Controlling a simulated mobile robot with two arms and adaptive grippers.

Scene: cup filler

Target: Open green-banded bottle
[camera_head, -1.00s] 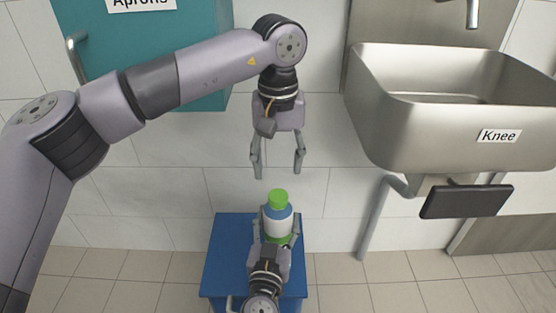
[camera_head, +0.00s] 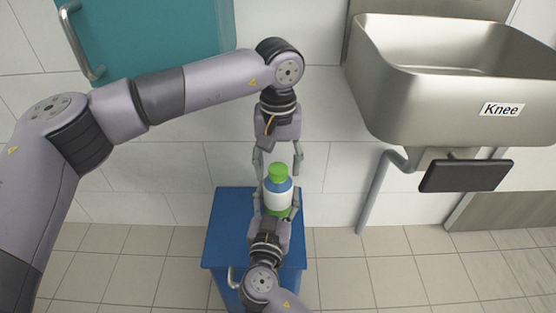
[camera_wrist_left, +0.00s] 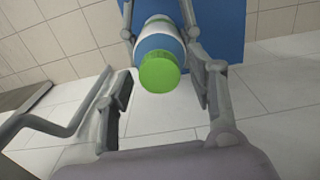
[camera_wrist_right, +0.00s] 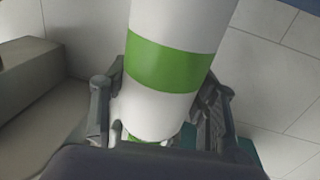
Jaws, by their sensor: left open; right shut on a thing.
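The green-banded bottle (camera_head: 278,199) has a white body, a blue shoulder and a green cap (camera_head: 278,171). My right gripper (camera_head: 277,208) is shut on its body and holds it near upright. In the right wrist view the bottle's green band (camera_wrist_right: 165,64) shows between the fingers. My left gripper (camera_head: 277,169) is above it, pointing down and open, with a finger on each side of the cap. In the left wrist view the cap (camera_wrist_left: 159,73) lies between the open fingers with gaps on both sides.
A blue cabinet (camera_head: 225,235) is below the bottle. A metal sink (camera_head: 440,110) with a dark knee panel (camera_head: 466,176) is on the right. A teal cupboard (camera_head: 150,45) with a handle is at the upper left, behind my left arm.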

